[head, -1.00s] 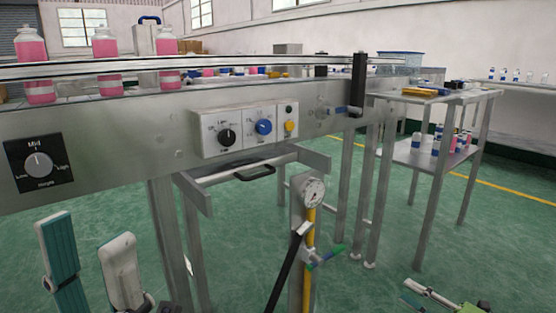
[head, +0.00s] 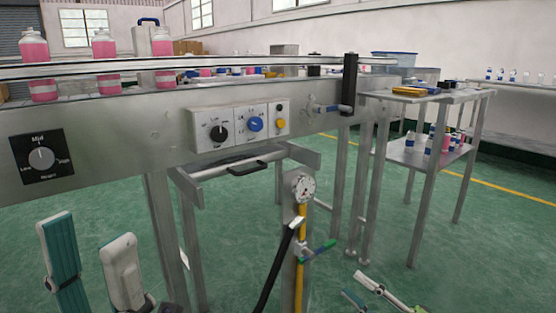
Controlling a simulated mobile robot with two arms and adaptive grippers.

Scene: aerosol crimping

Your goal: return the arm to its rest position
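My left gripper (head: 88,228) is in the lower left of the head view. Its two fingers, one showing a teal pad and one a white back, stand upright and well apart. Nothing is between them, and it is in front of the conveyor frame. My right gripper (head: 354,283) is low at the bottom edge, right of centre. A white finger and a teal pad show there with a gap between them. Nothing is seen held, and the rest of this gripper is cut off by the frame.
The steel conveyor (head: 100,135) with pink bottles (head: 105,65) and a control box (head: 240,126) spans the left and middle. A post with a pressure gauge (head: 303,188) and hoses stands before it. A steel side table (head: 405,94) stands right. Green floor (head: 470,260) is open at lower right.

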